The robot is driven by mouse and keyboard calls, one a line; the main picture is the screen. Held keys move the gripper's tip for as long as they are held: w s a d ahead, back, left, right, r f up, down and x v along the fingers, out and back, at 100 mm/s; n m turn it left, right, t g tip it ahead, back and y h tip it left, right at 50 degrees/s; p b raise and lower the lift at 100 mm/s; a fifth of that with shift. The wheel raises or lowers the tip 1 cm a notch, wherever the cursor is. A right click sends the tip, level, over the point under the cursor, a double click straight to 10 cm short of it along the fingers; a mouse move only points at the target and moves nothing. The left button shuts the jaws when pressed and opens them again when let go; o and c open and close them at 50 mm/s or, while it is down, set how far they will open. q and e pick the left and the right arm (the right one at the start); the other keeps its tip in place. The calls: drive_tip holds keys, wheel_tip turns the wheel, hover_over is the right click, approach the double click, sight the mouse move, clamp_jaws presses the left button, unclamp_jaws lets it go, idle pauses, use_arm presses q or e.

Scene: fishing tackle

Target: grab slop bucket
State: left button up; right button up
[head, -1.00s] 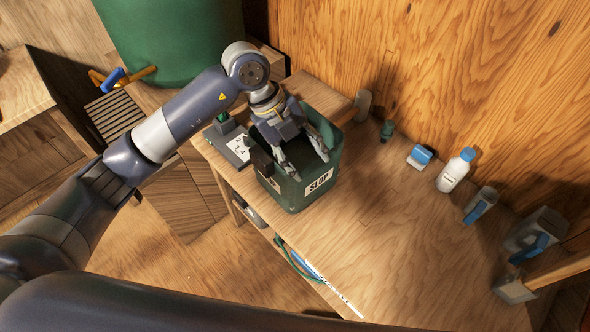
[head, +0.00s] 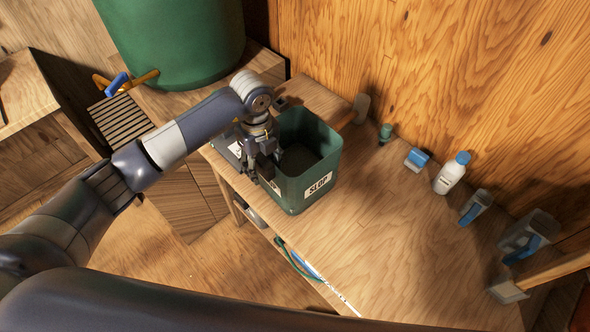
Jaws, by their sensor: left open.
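The slop bucket (head: 317,160) is a green, square, open-topped bin with a white SLOP label (head: 318,184) on its front. It stands upright on the wooden bench in the head view. My left gripper (head: 262,176) is open at the bucket's left side, by the left rim. One finger hangs outside the wall; I cannot tell whether any finger touches it. The gripper hides part of the left wall. My right gripper is not in view.
A white bottle with a blue cap (head: 451,173), a small blue-and-white container (head: 417,159) and other items line the wall at right. A large green barrel (head: 175,40) stands behind my left arm. The bench (head: 390,240) is clear in front and right of the bucket.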

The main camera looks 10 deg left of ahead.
use_arm(q)
drive_tip(key=shift+f, duration=1.25)
clamp_jaws()
drive_tip(key=shift+r, duration=0.1)
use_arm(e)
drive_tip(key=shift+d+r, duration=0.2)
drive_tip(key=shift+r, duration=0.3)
